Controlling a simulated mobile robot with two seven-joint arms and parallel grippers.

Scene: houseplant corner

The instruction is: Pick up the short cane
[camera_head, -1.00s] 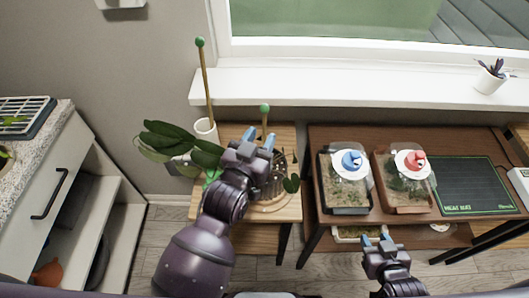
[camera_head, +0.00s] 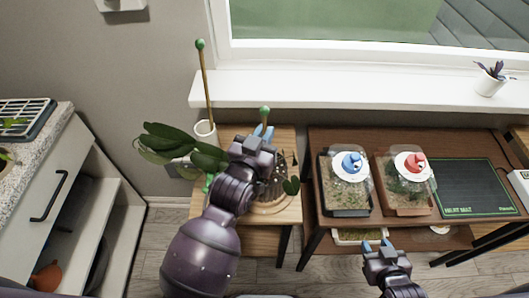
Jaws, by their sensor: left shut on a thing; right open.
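The short cane with a green ball top (camera_head: 264,111) stands upright over the small wooden table. My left gripper (camera_head: 264,131) is at the cane just below its ball, with the blue fingertips shut on it. The cane's lower part is hidden behind my gripper. A taller cane with a green ball (camera_head: 200,45) stands in a white cup (camera_head: 205,130) to the left. My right gripper (camera_head: 376,245) is open and empty in front of the brown table.
A leafy plant (camera_head: 173,142) spreads left of my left gripper. Two clear-lidded terrariums, one with a blue knob (camera_head: 351,161) and one with a red knob (camera_head: 411,161), stand on the brown table beside a dark heat mat (camera_head: 474,187). The windowsill is above.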

